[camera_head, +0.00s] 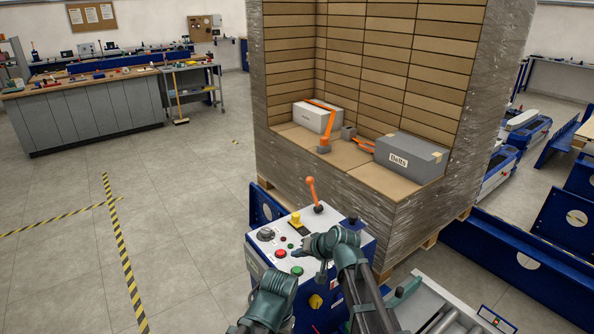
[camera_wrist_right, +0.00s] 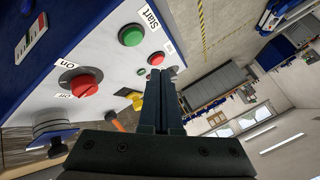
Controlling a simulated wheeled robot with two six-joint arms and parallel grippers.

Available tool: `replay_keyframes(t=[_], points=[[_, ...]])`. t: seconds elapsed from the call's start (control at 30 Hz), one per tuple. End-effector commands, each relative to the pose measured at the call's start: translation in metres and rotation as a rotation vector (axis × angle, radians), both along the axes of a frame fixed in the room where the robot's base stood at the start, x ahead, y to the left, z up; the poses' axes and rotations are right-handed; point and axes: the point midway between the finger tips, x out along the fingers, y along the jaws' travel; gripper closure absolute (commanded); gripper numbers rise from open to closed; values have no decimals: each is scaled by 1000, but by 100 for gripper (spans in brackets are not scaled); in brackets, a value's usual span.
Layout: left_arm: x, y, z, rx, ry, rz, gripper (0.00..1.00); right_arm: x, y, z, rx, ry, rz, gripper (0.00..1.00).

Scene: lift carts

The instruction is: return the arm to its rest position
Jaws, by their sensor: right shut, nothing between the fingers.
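My right gripper (camera_head: 300,251) is shut and empty, low over the top of the control panel (camera_head: 264,251), among its buttons. In the right wrist view its fingers (camera_wrist_right: 158,76) lie together, their tips near a red button (camera_wrist_right: 155,59). I cannot tell whether they touch the panel. A green button (camera_wrist_right: 131,35) marked Start and a red On/Off knob (camera_wrist_right: 80,82) also show there. My right arm (camera_head: 352,268) reaches up from the bottom of the head view. Another green joint of mine (camera_head: 272,293) shows at the bottom; my left gripper is not visible.
An orange lever (camera_head: 312,192) stands up at the panel's back. Behind is a wrapped pallet stack (camera_head: 400,212) holding a white box (camera_head: 318,117) and a grey Belts box (camera_head: 409,159). Blue frames (camera_head: 525,255) stand at right. Floor (camera_head: 70,260) at left is open.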

Motion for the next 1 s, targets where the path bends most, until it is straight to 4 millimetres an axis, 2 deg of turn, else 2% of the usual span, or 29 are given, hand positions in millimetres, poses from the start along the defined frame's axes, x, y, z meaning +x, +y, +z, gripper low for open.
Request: replay_keyframes(t=[0.07, 0.17, 0.2, 0.3, 0.4, 0.5, 0.6, 0.67, 1.0], points=[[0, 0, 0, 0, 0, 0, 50, -27, 5, -10, -56, 42, 48, 100], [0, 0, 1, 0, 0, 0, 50, -81, 7, -30, -190, 138, 140, 100], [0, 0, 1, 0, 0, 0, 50, -104, 4, -38, -253, 185, 177, 100], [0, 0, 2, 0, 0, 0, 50, -159, -9, -53, -411, 297, 254, 100], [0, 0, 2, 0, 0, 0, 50, -203, -27, -60, -549, 393, 303, 100], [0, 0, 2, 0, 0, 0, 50, -233, -43, -61, -650, 464, 326, 100], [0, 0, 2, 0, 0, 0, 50, -248, -52, -60, -708, 504, 336, 100], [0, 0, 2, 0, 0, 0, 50, -251, -55, -60, -724, 514, 337, 100], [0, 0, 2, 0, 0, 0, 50, -251, -56, -60, -727, 518, 338, 100]])
